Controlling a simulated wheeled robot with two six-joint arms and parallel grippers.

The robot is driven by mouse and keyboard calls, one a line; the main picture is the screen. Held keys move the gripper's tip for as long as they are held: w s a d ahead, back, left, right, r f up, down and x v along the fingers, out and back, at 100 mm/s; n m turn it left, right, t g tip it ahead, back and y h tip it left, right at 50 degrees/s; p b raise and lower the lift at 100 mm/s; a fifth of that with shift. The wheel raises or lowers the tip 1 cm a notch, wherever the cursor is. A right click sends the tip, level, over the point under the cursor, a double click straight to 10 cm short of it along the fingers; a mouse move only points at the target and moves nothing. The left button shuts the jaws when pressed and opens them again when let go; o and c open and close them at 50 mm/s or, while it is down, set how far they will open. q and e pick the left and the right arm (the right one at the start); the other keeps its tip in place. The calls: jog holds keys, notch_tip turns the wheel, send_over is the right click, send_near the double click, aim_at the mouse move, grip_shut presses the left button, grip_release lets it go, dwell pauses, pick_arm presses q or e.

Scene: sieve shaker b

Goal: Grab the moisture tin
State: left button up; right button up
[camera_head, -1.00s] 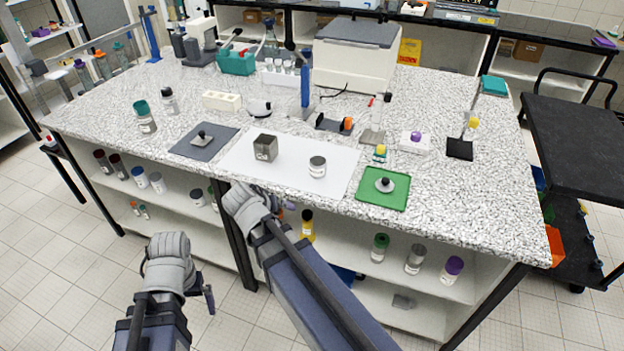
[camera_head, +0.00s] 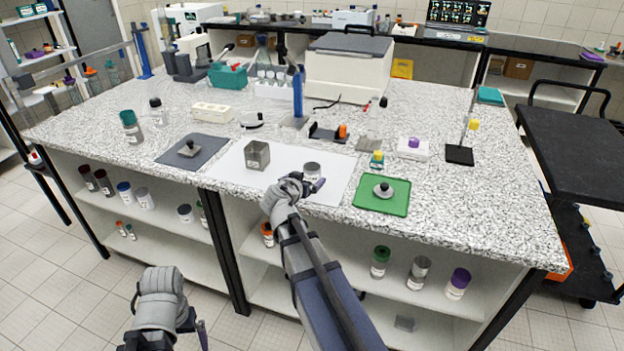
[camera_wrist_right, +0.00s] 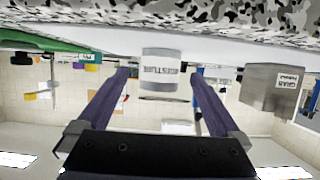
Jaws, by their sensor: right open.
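The moisture tin (camera_head: 312,169) is a small silvery cylinder with a white label, upright on the white sheet (camera_head: 231,174). My right gripper (camera_head: 308,185) is at its near side, low over the sheet, and partly covers it. In the right wrist view, which is upside down, the labelled tin (camera_wrist_right: 160,68) shows between the ends of two open, dark purple fingers. A gap is left on both sides, and I cannot tell how far the fingers reach around it. My left gripper (camera_head: 197,326) hangs low in front of the bench; its jaw opening is unclear.
A grey metal cube (camera_head: 257,155), labelled in the wrist view (camera_wrist_right: 273,89), stands left of the tin. A green mat (camera_head: 368,199) with a weight-like knobbed disc (camera_head: 383,190) lies to the right. A dark mat (camera_head: 207,151) lies left. The bench's front edge is close below.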

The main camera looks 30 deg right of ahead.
aim_at(309, 176)
jog(key=shift+b+x, duration=0.9)
jog(key=shift+x, duration=1.75)
jog(key=shift+r, duration=0.1)
jog(key=shift+c, duration=0.4)
jog(key=c, duration=1.3)
notch_tip(309, 176, up, 10)
jog(key=p, duration=1)
